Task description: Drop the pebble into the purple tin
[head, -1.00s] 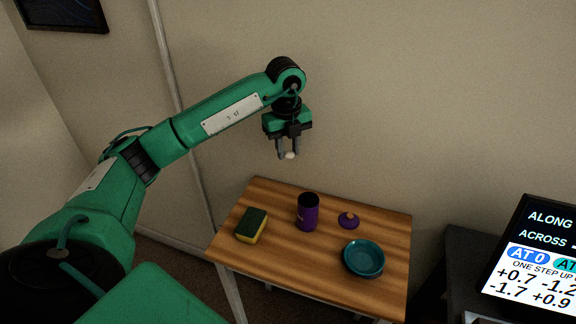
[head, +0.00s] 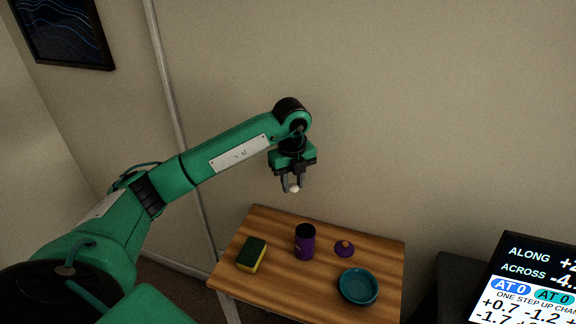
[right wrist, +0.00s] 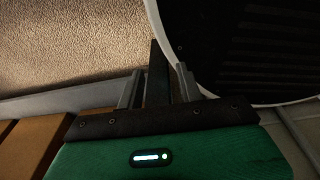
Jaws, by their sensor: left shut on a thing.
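The pebble (head: 294,189) is small and whitish. My left gripper (head: 293,186) is shut on it, fingers pointing down, above the table and the purple tin. The purple tin (head: 305,245) stands upright on the wooden table, its dark open mouth facing up. In the head view the pebble shows above the tin's mouth and slightly to its left, clearly apart from it. My right gripper (right wrist: 158,88) shows only in the right wrist view, its two fingers apart. A dark bar shows between or beyond them; I cannot tell which.
On the wooden table (head: 235,283) are a yellow and dark green sponge (head: 251,254) left of the tin, a purple lid with a knob (head: 344,248) to its right, and a teal bowl (head: 358,286) at front right. A screen (head: 530,275) stands at far right.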

